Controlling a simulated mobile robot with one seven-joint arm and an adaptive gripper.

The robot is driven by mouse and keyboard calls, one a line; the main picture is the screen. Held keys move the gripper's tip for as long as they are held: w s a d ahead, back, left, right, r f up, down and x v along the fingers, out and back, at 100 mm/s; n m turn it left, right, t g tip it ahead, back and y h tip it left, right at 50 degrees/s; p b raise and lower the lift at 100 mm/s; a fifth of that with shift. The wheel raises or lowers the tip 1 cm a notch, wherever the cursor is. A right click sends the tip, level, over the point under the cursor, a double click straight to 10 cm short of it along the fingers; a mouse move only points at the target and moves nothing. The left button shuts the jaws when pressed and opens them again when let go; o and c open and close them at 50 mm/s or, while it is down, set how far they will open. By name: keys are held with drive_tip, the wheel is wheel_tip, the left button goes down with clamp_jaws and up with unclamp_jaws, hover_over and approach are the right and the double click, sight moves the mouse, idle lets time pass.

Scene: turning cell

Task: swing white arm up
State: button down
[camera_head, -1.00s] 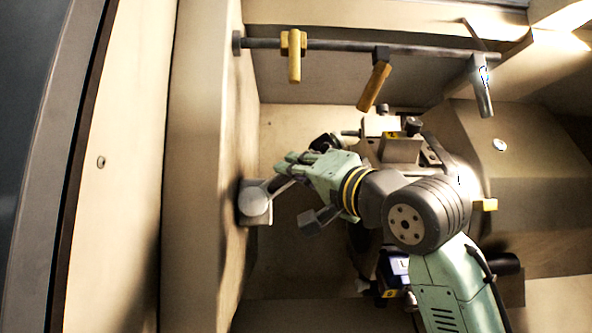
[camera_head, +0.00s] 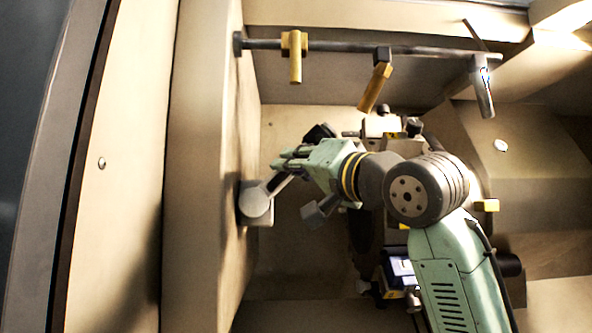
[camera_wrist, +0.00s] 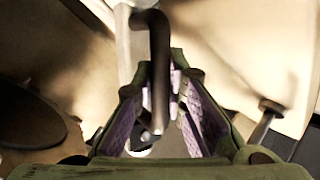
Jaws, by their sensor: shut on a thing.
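The white arm (camera_head: 277,186) is a pale grey lever. It runs from a round pivot (camera_head: 256,203) on the left wall of the cell, slanting up and right to my gripper (camera_head: 288,161). In the wrist view, a dark bent handle (camera_wrist: 158,45) runs down between the purple-lined fingers of my gripper (camera_wrist: 160,82). A pale bar, apparently the white arm (camera_wrist: 124,45), shows behind it. My gripper is shut on the handle. My fingers hide part of the arm's far end in the head view.
A grey rail (camera_head: 345,46) crosses above, with a yellow nozzle (camera_head: 296,65), a second yellow one (camera_head: 372,90) and a silver one (camera_head: 482,90) hanging from it. Grey machine blocks (camera_head: 385,128) stand right of my gripper. The cell's left wall (camera_head: 205,150) is close.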

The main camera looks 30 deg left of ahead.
drive_tip(key=shift+s+a+r+n+g+h, duration=0.5)
drive_tip(key=shift+a+r+n+h, duration=0.2)
drive_tip(key=shift+n, duration=0.5)
drive_tip(key=shift+s+a+r+n+g+h, duration=0.15)
drive_tip(key=shift+s+a+r+n+h, duration=0.15)
drive_tip(key=shift+n, duration=0.2)
drive_tip(key=shift+s+a+r+n+g+h, duration=0.2)
drive_tip(key=shift+a+n, duration=0.15)
drive_tip(key=shift+n, duration=0.15)
drive_tip(key=shift+s+a+r+n+h, duration=0.25)
drive_tip(key=shift+s+a+n+h, duration=0.25)
drive_tip(key=shift+a+n+h, duration=0.4)
drive_tip(key=c, duration=1.9)
unclamp_jaws()
drive_tip(key=v, duration=1.2)
